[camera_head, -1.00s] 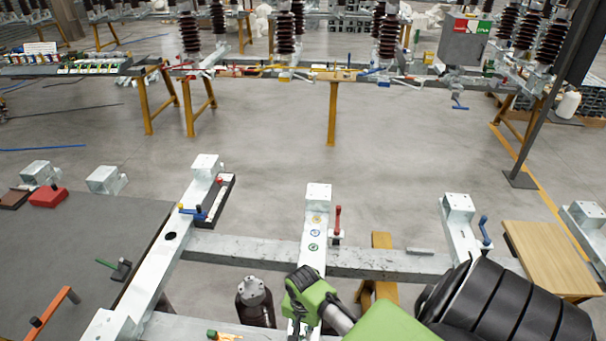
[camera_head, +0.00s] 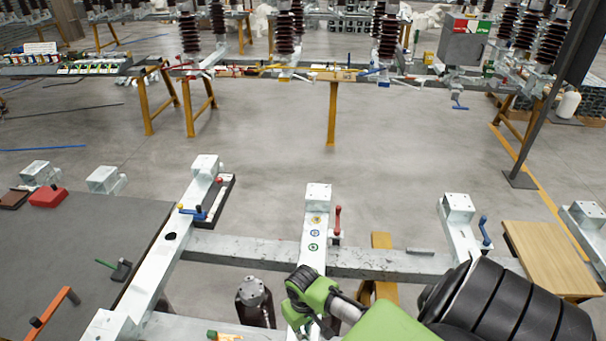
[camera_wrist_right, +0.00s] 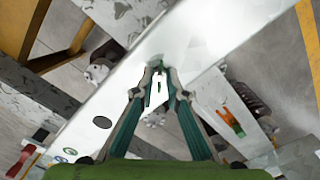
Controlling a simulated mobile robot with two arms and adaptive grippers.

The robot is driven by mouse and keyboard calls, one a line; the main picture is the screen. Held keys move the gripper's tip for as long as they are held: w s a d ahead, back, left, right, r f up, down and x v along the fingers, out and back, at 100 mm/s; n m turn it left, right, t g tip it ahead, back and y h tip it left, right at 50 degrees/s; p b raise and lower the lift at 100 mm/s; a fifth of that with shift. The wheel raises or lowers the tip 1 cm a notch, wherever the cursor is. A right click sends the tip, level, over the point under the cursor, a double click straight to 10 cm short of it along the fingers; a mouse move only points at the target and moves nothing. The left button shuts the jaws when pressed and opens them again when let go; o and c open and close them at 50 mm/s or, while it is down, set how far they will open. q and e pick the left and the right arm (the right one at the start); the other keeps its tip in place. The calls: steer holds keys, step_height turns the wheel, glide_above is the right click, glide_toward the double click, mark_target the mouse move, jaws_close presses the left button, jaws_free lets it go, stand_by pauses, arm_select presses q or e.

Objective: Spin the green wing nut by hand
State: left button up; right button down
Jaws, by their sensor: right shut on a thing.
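The green wing nut (camera_wrist_right: 156,59) shows in the right wrist view as a small dark green piece on the pale metal bar (camera_wrist_right: 122,82). My right gripper (camera_wrist_right: 157,71) has its two fingertips closed in on it from either side, and they cover most of it. In the head view my green right wrist and arm hang over the near end of the middle bar (camera_head: 313,262). They hide the fingertips and the wing nut there. My left gripper is in neither current view.
A red-handled part (camera_head: 337,222) sits beside the middle bar, and a blue handle (camera_head: 485,230) is on the right bar. A dark cylinder (camera_head: 254,300) stands left of my right wrist. A grey panel (camera_head: 75,250) with an orange handle (camera_head: 55,309) lies at left.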

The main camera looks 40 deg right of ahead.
steer(key=n, duration=0.5)
steer(key=shift+n, duration=0.4)
steer(key=n, duration=1.1)
steer(key=shift+n, duration=0.3)
steer(key=n+b, duration=0.1)
steer(key=n, duration=0.4)
steer(key=n+b, duration=0.1)
steer(key=n, duration=0.5)
steer(key=shift+f+n+b, duration=0.1)
steer(key=shift+n+b, duration=0.3)
steer(key=n+b, duration=0.1)
steer(key=n, duration=0.5)
steer(key=shift+b, duration=0.35)
steer(key=n+b, duration=0.1)
steer(key=n, duration=0.5)
steer(key=shift+s+n, duration=0.1)
steer(key=shift+n, duration=0.2)
steer(key=shift+n+b, duration=1.4)
steer(key=shift+n, duration=0.4)
